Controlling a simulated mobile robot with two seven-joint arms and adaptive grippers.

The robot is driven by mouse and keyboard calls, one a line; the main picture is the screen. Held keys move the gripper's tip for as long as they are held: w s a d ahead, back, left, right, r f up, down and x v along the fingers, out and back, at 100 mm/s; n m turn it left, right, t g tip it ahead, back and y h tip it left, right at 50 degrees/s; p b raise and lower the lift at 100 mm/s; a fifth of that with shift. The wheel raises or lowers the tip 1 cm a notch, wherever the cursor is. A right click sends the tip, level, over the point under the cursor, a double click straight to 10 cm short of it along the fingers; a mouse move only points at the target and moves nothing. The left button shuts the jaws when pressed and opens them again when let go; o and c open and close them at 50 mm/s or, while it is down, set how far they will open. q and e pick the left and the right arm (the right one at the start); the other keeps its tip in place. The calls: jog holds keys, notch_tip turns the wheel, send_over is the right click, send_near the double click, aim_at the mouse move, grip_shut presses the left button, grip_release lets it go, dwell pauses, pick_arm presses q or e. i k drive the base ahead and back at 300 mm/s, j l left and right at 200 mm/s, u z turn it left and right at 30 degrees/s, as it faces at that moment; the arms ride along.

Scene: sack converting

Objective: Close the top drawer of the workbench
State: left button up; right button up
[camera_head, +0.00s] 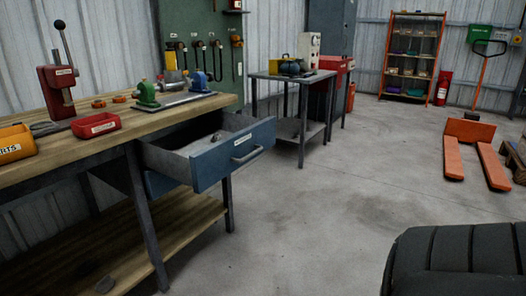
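The workbench (75,158) runs along the left side, with a wooden top and dark metal legs. Its top drawer (236,152) has a blue front with a white label and a grey bar handle (248,154). The drawer is pulled well out toward the right, and its open tray (166,161) shows below the bench top. Something grey lies in it, too unclear to name. Neither of my grippers is in view.
Red (97,125) and yellow (16,144) bins and a red press (58,88) stand on the bench. A smaller table (300,77) stands behind. An orange pallet jack (470,132) is at right. A dark ribbed object (455,258) fills the lower right. Floor before the drawer is clear.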

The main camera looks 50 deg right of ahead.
aim_at(202, 163)
jog(key=z, duration=1.45)
